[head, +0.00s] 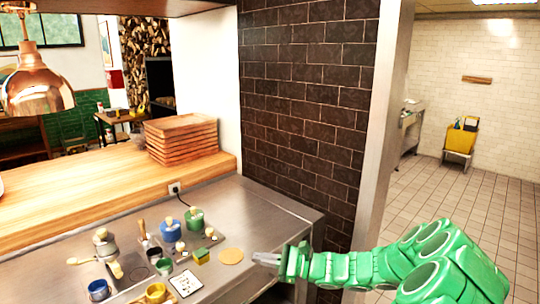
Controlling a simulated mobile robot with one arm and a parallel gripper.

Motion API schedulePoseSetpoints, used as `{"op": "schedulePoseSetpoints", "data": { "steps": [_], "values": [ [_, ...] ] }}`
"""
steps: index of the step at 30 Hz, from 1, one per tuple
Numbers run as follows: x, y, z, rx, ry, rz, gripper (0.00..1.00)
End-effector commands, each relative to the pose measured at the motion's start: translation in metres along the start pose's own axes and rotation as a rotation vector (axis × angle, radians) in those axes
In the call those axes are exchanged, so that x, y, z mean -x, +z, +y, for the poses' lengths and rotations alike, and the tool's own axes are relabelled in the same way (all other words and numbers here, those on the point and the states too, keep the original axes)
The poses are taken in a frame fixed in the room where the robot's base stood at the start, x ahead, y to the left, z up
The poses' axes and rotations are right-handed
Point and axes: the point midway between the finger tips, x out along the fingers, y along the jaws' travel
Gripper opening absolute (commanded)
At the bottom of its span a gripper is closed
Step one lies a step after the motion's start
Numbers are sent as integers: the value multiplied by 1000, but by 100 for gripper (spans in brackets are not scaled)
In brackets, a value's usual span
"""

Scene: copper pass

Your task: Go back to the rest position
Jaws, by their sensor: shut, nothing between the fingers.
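My gripper (267,259) is at the end of my green arm, at the lower middle of the head view. Its fingers point left over the right part of the steel counter (262,216). It is shut and empty. Its tips are just right of a round tan disc (231,256) on the counter. I cannot tell how high the gripper is above the counter.
Left of the gripper stand a green jar (195,219), a blue jar (170,230), a yellow-green block (201,256), a blue cup (99,290) and a yellow cup (156,292). Stacked trays (182,140) stand on the wooden ledge (75,205). A dark brick wall (305,100) rises behind.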

Motion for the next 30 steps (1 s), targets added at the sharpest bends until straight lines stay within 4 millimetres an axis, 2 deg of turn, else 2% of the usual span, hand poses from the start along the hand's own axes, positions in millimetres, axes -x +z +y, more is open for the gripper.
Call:
{"op": "schedulePoseSetpoints", "data": {
  "steps": [1,6,15,23,30],
  "values": [
    [-7,16,6,29,37,-7,0],
    [-24,60,30,118,164,-17,0],
    [-38,123,84,273,386,-12,0],
    [-32,163,132,407,575,22,0],
    [-16,189,175,521,745,70,0]
  ]
}}
